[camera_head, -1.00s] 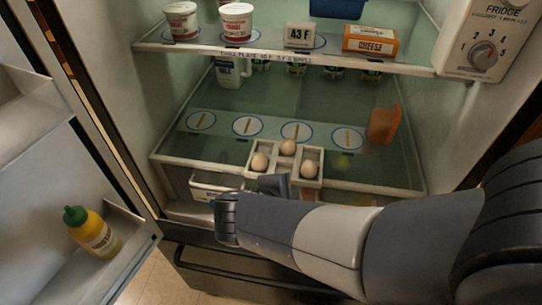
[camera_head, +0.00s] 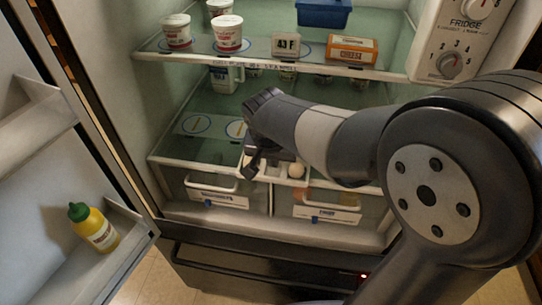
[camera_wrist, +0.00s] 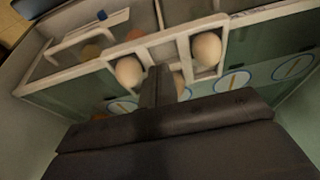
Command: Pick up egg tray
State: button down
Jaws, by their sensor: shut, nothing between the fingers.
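The egg tray (camera_head: 281,178) is a pale tray with compartments at the front of the middle fridge shelf, partly hidden behind my arm in the head view. One egg (camera_head: 296,170) shows at its right. In the wrist view the tray (camera_wrist: 163,48) holds two clear eggs, with a third (camera_wrist: 178,83) partly covered by my fingers. My gripper (camera_head: 254,166) is over the tray's left part in the head view. Its dark fingers (camera_wrist: 158,84) are shut and empty, in front of the tray's middle in the wrist view. Contact with the tray cannot be told.
Tubs (camera_head: 228,33), an orange cheese box (camera_head: 352,49) and a blue bin (camera_head: 323,12) stand on the upper shelf above my arm. A jug (camera_head: 226,78) is further back. Drawers (camera_head: 218,192) lie below. A yellow bottle (camera_head: 92,227) is in the open door.

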aim_at(273, 182)
jog(key=x, duration=0.6)
jog(key=shift+f, duration=0.1)
jog(key=shift+s, duration=0.15)
jog(key=shift+s+a+f+b, duration=0.15)
jog(key=shift+s+b, duration=0.15)
jog(key=shift+s, duration=0.3)
jog(key=shift+s+a+r+b, duration=0.15)
jog(key=shift+s+b, duration=0.15)
jog(key=shift+s, duration=0.55)
